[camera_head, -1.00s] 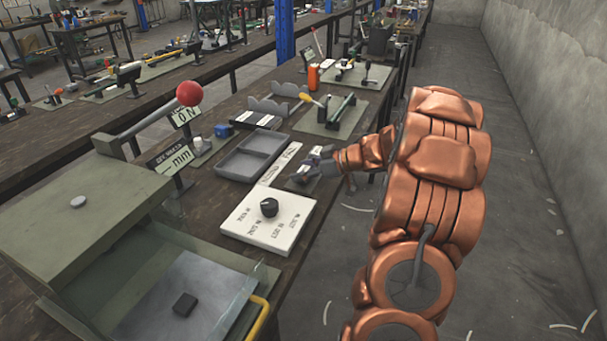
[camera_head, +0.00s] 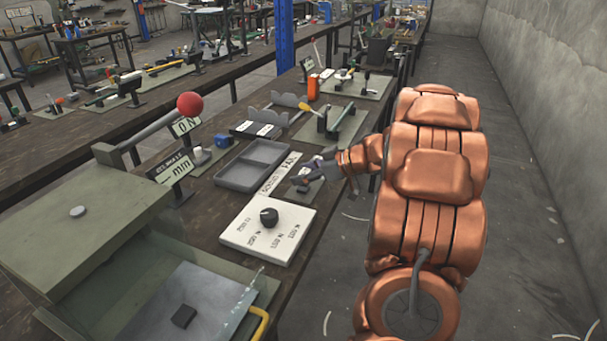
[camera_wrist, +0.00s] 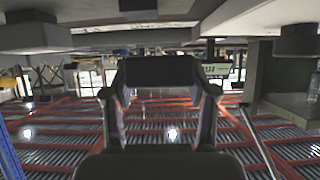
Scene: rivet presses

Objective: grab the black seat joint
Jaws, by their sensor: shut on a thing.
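My gripper (camera_head: 305,180) is over the near bench's right edge, beside the white label strip, small and partly unclear in the head view. In the wrist view my gripper (camera_wrist: 158,92) has its two fingers on either side of a dark block, shut on it. This block, which looks like the black seat joint (camera_wrist: 155,72), spans the fingertips. Its underside contact with the bench cannot be told. Another small dark block (camera_head: 184,316) lies on the grey plate of the press at the lower left, away from my gripper.
A white dial panel (camera_head: 268,230) and a grey two-part tray (camera_head: 240,180) are close to my gripper on the bench. The press with a red-knobbed lever (camera_head: 190,104) stands at the left. A green mat with tools lies farther back.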

